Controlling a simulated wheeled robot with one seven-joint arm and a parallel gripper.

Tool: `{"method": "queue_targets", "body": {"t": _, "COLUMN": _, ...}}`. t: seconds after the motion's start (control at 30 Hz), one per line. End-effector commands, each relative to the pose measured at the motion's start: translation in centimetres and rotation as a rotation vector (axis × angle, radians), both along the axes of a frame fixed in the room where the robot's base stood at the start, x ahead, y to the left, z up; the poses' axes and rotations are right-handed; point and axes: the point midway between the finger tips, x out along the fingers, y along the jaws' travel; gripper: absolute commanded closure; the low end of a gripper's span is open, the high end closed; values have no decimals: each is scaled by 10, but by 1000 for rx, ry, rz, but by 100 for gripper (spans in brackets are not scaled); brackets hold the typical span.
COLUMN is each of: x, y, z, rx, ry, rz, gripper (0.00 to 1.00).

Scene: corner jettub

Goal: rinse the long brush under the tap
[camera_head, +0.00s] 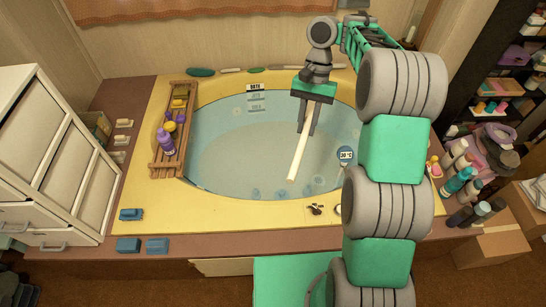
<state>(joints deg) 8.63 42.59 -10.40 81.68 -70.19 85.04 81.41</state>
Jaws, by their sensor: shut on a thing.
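My gripper (307,128) points down over the tub and is shut on the long brush (297,158). The brush shows as a long pale handle slanting down and left from the fingers, over the tub's inside. Its upper part is hidden between the fingers, and I cannot make out bristles. I cannot tell whether its lower end touches the water or the tub. I cannot clearly make out a tap; a small dark fitting (316,209) sits on the front rim, and my arm hides part of the right rim.
The tub (150,210) has a wide yellow rim. A wooden rack (157,171) with purple and yellow bottles spans its left side. Blue blocks (128,244) lie front left. Bottles (455,183) crowd the right. White drawers (50,160) stand left.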

Motion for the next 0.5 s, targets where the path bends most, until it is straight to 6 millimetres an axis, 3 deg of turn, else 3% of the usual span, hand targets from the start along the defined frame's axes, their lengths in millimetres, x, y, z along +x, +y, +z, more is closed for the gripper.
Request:
{"method": "queue_targets", "body": {"t": 0.2, "x": 15, "y": 7, "z": -31, "rx": 0, "ry": -1, "rz": -82, "gripper": 100}}
{"method": "queue_targets", "body": {"t": 0.5, "x": 50, "y": 22, "z": -95, "rx": 2, "ry": -2, "rz": -286, "gripper": 100}}
